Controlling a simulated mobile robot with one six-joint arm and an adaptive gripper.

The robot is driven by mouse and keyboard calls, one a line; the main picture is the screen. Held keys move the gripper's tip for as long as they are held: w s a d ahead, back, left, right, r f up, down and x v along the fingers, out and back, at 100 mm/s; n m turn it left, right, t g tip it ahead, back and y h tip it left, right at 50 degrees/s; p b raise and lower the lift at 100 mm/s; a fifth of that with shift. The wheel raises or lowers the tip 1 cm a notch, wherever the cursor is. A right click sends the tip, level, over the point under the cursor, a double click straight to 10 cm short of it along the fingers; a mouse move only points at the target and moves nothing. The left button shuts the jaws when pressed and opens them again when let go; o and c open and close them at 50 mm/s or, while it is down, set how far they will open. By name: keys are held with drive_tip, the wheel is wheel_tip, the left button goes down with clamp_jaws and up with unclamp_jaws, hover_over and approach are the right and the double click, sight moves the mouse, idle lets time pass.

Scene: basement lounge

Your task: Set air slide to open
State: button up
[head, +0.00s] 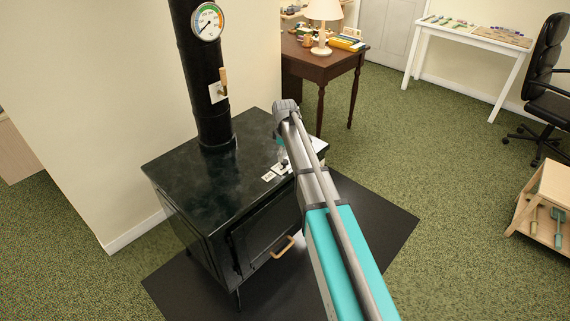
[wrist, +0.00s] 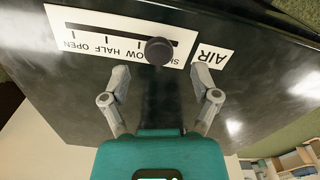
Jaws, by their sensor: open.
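The air slide is a round dark knob (wrist: 159,50) on a slot in a white scale plate (wrist: 85,50) on the stove top. The plate's words, upside down in the wrist view, run OPEN, HALF, LOW, SHUT from left to right. The knob stands near the SHUT end and covers part of the SHUT and LOW lettering. A separate AIR label (wrist: 207,74) is at the right. My gripper (wrist: 160,73) is open, its two fingertips either side of the knob's line, just short of it. In the head view my arm partly hides the plate (head: 281,169).
The black stove (head: 205,185) has a flue pipe (head: 207,95) with a gauge (head: 208,22) and a damper handle (head: 223,82). Its door handle (head: 283,247) is at the front. A wooden desk (head: 325,62) with a lamp (head: 322,20) stands behind.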

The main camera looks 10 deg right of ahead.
sight(285, 164)
drive_tip(key=shift+f+b, duration=1.05)
drive_tip(key=shift+f, duration=0.3)
clamp_jaws()
